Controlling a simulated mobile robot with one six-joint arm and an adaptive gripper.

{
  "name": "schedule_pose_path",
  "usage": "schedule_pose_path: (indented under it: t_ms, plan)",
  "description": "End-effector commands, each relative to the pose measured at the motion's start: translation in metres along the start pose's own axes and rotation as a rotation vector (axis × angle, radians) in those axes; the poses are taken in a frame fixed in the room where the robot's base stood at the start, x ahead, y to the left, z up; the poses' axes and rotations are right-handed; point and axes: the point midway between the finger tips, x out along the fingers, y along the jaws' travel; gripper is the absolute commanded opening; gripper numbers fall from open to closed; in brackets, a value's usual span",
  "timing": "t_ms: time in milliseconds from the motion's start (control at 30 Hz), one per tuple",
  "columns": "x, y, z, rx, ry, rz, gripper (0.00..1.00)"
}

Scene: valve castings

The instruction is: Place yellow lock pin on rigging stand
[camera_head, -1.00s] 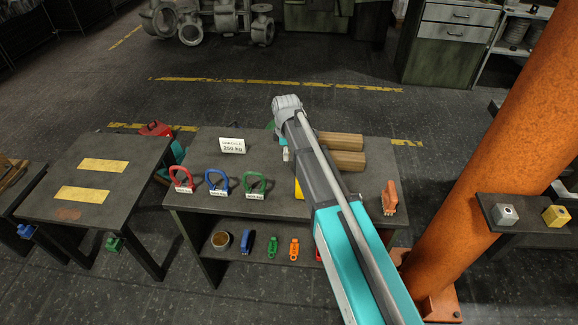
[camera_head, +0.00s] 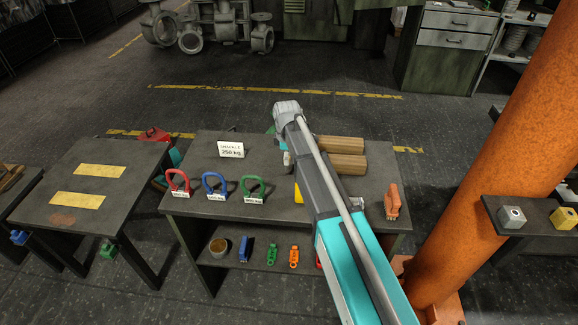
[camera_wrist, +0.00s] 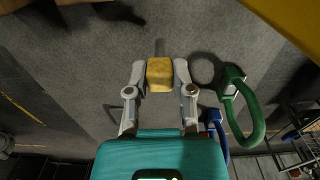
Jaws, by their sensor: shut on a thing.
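My gripper (camera_wrist: 160,80) is shut on the yellow lock pin. In the wrist view the pin's yellow block head (camera_wrist: 160,72) is between the fingers, and a grey shaft shows beyond it over a dark grey surface. Whether the shaft touches that surface I cannot tell.
Blue (camera_head: 215,185) and red (camera_head: 178,182) shackles stand beside the green one, behind them a "250 kg" sign (camera_head: 231,150). Timber blocks (camera_head: 341,144) and an orange item (camera_head: 393,201) lie right of my arm. An orange column (camera_head: 475,190) stands at right.

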Motion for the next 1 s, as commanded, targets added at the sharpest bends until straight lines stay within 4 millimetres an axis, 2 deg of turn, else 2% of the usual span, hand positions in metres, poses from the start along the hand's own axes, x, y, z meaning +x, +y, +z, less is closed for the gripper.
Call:
schedule_pose_path:
  t_ms: [33,300,933,967,1000]
  plan:
    - [0.008,0.002,0.0,0.0,0.0,0.0,0.0]
    - [0.029,0.001,0.0,0.0,0.0,0.0,0.0]
    - [0.036,0.001,-0.001,-0.001,0.0,0.0,0.0]
    - [0.035,0.001,-0.001,-0.001,0.0,0.0,0.32]
    - [0.035,0.001,-0.001,-0.001,0.0,0.0,0.4]
